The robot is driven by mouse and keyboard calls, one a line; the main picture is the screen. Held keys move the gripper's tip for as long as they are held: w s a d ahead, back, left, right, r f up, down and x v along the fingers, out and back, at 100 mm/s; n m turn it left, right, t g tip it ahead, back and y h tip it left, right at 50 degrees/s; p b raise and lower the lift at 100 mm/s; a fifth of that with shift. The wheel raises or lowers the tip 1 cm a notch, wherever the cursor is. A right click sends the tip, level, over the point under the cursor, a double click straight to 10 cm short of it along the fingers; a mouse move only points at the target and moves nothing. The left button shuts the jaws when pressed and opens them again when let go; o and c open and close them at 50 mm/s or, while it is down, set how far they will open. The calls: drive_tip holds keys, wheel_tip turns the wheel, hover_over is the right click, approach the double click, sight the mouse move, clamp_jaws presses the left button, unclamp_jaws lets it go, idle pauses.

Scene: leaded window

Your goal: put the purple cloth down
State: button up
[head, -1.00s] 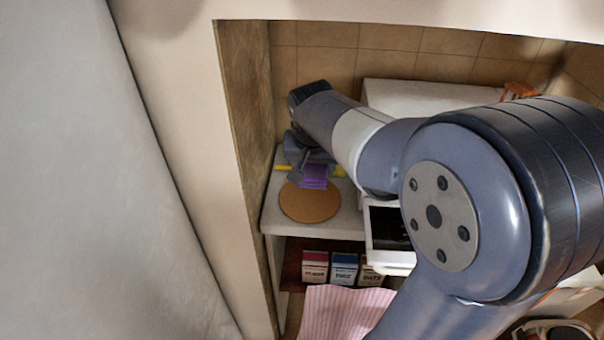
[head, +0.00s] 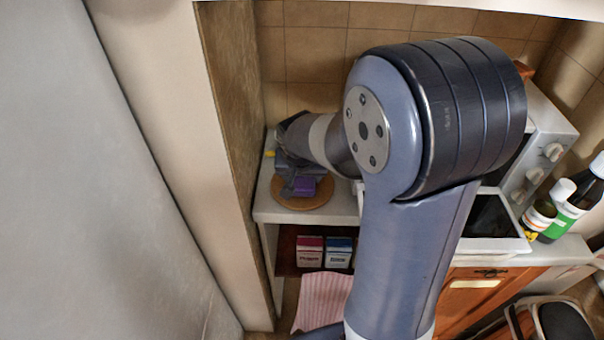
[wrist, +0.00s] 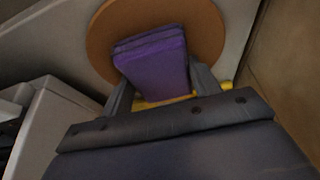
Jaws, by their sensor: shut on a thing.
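The purple cloth (head: 304,186) is a small folded block, and it shows larger in the wrist view (wrist: 152,60). My gripper (head: 298,184) is shut on it; in the wrist view one finger (wrist: 158,88) stands on each side of the cloth. The cloth is over a round brown board (head: 314,200) on the white counter at the left. The board also shows in the wrist view (wrist: 98,42). I cannot tell whether the cloth touches the board. My arm hides part of the counter behind it.
A yellow thing (wrist: 165,101) lies behind the cloth. A white oven (head: 540,145) and bottles (head: 566,212) stand at the right. Boxes (head: 309,251) are on the shelf below, with a pink striped cloth (head: 322,300) in front. A wall (head: 232,130) stands close on the left.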

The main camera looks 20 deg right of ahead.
drive_tip(key=shift+f, duration=0.1)
drive_tip(key=o, duration=0.9)
drive_tip(key=shift+r, duration=0.3)
drive_tip(key=v, duration=1.1)
drive_tip(key=shift+s+a+r, duration=0.1)
drive_tip(key=shift+s+r, duration=0.15)
drive_tip(key=shift+r, duration=0.05)
